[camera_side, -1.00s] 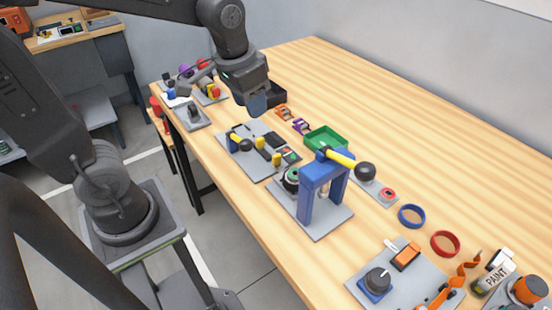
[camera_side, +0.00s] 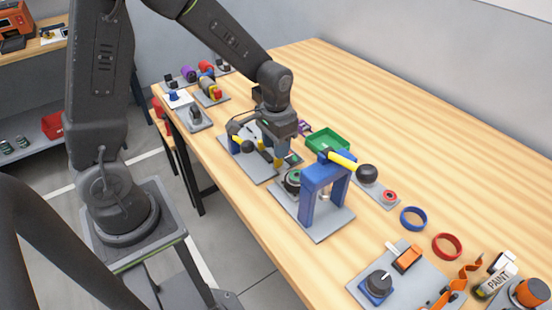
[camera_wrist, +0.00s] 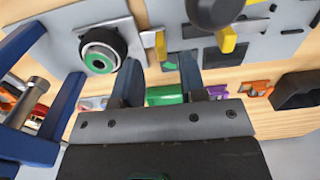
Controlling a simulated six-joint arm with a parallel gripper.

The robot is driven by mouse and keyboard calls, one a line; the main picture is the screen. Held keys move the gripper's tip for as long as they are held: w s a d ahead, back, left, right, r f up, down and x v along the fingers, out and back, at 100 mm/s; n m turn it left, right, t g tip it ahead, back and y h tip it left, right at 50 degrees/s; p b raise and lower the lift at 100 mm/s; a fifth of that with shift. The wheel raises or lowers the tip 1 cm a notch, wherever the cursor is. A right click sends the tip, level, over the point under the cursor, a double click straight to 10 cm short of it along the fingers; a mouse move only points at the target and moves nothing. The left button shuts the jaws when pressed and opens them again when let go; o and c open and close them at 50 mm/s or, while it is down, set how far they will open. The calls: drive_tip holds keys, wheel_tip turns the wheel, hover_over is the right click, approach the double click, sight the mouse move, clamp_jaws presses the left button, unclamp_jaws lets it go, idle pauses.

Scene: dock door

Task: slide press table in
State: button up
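The press is a blue frame (camera_side: 316,183) on a grey base plate (camera_side: 322,226), with a yellow lever (camera_side: 341,160) ending in a black knob. The press table looks like the round black piece with a green centre (camera_side: 293,179), outside the frame on its far-left side. In the wrist view this round piece (camera_wrist: 100,58) is at the upper left, and the blue frame (camera_wrist: 65,105) is at the left. My gripper (camera_side: 281,154) hangs low just beyond the round piece. In the wrist view my gripper (camera_wrist: 158,60) has its two fingers apart, with nothing seen held.
A grey panel (camera_side: 256,172) with yellow handles and a black-knobbed lever lies beyond the press. A green tray (camera_side: 327,141) stands behind. Blue (camera_side: 413,217) and red (camera_side: 446,245) rings lie to the right. The back right of the table is clear.

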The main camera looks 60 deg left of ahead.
wheel_tip(320, 180, down, 5)
drive_tip(key=shift+f, duration=0.1)
idle(0.3)
clamp_jaws()
idle(0.4)
